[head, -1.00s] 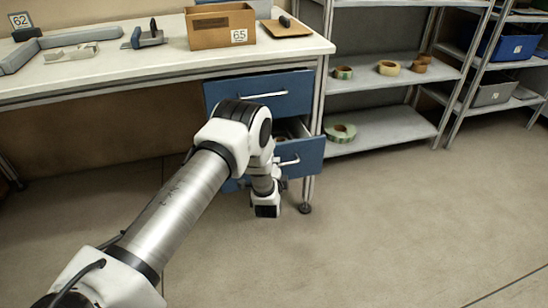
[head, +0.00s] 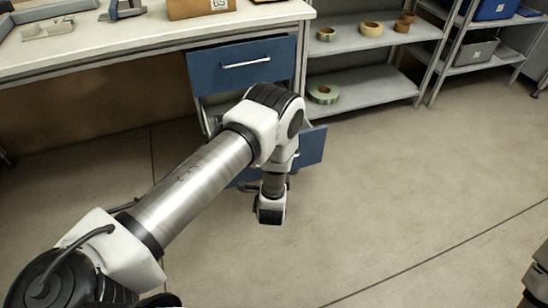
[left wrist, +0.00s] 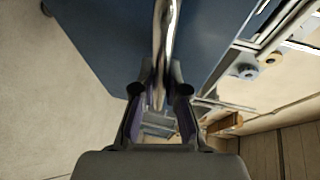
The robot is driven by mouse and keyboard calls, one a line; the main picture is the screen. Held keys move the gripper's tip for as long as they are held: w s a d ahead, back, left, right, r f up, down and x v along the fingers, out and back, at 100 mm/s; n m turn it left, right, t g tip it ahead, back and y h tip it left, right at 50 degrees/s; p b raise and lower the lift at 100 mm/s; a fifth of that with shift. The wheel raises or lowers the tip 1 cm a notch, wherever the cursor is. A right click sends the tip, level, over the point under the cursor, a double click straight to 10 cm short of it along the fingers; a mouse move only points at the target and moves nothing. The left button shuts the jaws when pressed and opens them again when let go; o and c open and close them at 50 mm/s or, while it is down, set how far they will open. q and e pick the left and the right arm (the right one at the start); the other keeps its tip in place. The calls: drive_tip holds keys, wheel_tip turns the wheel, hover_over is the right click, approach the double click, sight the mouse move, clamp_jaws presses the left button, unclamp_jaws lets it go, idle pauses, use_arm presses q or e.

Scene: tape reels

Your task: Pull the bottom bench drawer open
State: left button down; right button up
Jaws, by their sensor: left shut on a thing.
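The bottom bench drawer (head: 312,148) is blue and stands open, its front well out from the bench. It also shows as a blue panel in the left wrist view (left wrist: 105,35). Its metal bar handle (left wrist: 164,35) runs between the fingers of my left gripper (left wrist: 166,90), which is shut on it. The upper blue drawer (head: 243,65) is closed. My right gripper is not in view.
The bench top (head: 120,48) carries a cardboard box (head: 200,8). A grey shelf rack (head: 365,92) to the right holds several tape reels, with a green reel (head: 324,94) on its lower shelf. The floor (head: 400,190) in front is clear.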

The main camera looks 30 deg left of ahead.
use_arm(q)
drive_tip(key=c, duration=1.2)
unclamp_jaws()
drive_tip(key=v, duration=1.2)
